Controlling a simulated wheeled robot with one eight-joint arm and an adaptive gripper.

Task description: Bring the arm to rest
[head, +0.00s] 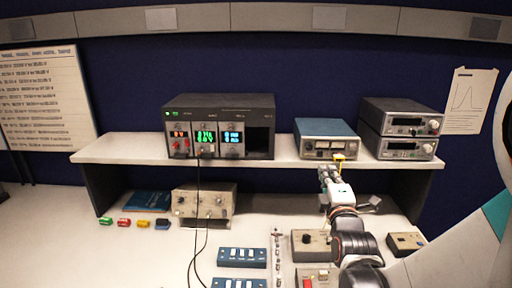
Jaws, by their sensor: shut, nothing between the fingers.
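My arm reaches up from the lower right of the head view over the bench. My gripper (329,173) is at its far end, just below and in front of the shelf edge. Its fingers are shut with nothing between them. A small yellow piece (339,160) shows just above the fingertips, in front of the blue-topped instrument (327,139). I cannot tell whether the fingers touch it.
A shelf (120,149) holds a lit power supply (219,126) and stacked instruments (403,118). Below are a beige box (204,200), small coloured connectors (124,222), switch panels (242,257) and a knob box (311,243). Dark cables hang from the supply to the bench.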

